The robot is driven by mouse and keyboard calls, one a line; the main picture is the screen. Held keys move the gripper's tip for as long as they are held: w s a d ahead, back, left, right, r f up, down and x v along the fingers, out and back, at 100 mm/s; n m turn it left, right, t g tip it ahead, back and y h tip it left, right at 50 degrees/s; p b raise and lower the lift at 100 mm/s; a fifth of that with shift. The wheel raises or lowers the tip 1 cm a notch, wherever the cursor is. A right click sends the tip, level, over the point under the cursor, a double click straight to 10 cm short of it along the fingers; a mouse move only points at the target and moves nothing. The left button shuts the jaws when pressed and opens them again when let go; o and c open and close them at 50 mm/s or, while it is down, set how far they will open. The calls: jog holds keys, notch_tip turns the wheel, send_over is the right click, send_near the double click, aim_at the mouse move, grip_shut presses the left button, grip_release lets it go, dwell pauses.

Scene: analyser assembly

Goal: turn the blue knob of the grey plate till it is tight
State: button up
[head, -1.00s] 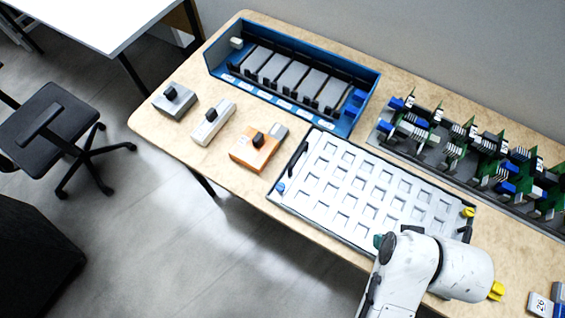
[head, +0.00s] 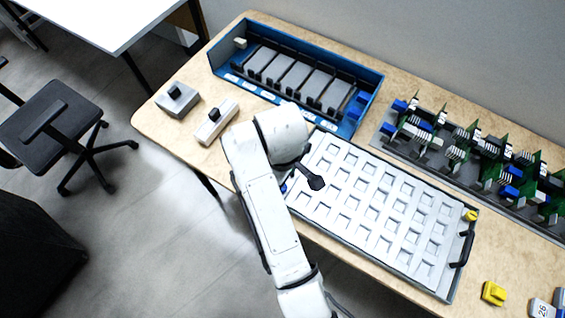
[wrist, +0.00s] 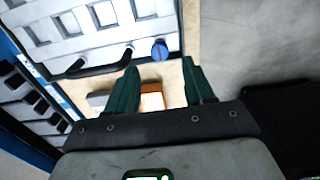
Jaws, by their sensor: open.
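The grey plate (head: 375,208) has rows of square recesses and lies on the bench. In the head view only a sliver of its blue knob (head: 284,188) shows at the left front corner, beside my arm. In the wrist view the blue knob (wrist: 160,49) is clear, with a slot line across its top, at the corner of the plate (wrist: 100,43). My gripper (wrist: 160,64) is open and empty. Its green fingers point towards the knob, which appears just beyond and between the tips; they do not visibly touch it. My arm hides the fingers in the head view.
A black handle (wrist: 100,62) stands on the plate's edge near the knob. The blue case (head: 365,117) stands behind; grey blocks (head: 177,98) lie left. Green boards (head: 497,147) line the back right. A yellow knob (head: 470,215) sits at the far corner.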

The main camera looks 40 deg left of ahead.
notch_tip(320, 180, down, 6)
jog(key=shift+r, duration=0.15)
dwell(0.3)
grip_shut()
